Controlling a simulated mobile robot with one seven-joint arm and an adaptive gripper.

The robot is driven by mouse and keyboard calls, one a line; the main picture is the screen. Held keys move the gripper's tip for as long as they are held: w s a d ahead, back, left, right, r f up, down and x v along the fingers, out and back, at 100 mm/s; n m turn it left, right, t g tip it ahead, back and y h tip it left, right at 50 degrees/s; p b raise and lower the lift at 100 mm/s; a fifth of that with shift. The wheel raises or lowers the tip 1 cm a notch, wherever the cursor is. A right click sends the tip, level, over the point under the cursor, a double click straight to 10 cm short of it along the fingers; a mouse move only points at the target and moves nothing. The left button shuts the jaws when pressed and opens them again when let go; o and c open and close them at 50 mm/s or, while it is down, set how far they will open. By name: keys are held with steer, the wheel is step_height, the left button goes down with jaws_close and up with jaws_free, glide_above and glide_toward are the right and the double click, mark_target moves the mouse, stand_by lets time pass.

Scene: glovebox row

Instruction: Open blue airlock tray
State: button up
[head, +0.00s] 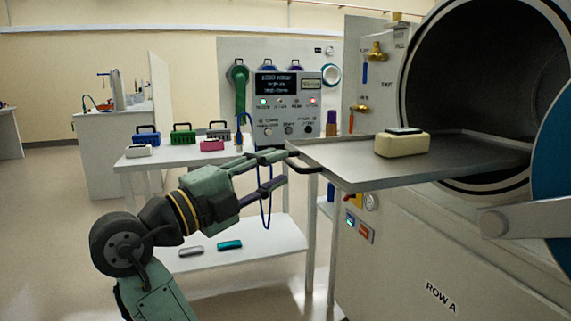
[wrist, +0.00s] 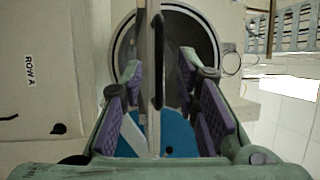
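The airlock tray (head: 350,172) is a flat grey metal sheet, sticking out of the round airlock opening at right. A cream block (head: 402,144) with a dark top lies on it. The tray's dark handle (head: 300,163) is at its left end; it also shows in the wrist view (wrist: 158,60). The blue airlock door (head: 556,130) is swung aside at the right edge. My gripper (head: 283,167) is at the handle. In the wrist view my gripper (wrist: 158,72) has its purple-padded fingers apart, with the handle and tray edge between them; I see no contact.
A white table (head: 135,164) left of the tray holds several small coloured cases, with two small items on its lower shelf (head: 260,240). A control panel (head: 287,100) stands behind. The grey airlock body (head: 430,260) is below the tray. Open floor lies at left.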

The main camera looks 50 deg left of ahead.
steer(key=s+f, duration=0.1)
steer(key=s, duration=0.6)
steer(key=shift+s+d+f, duration=0.2)
steer(key=shift+s, duration=0.2)
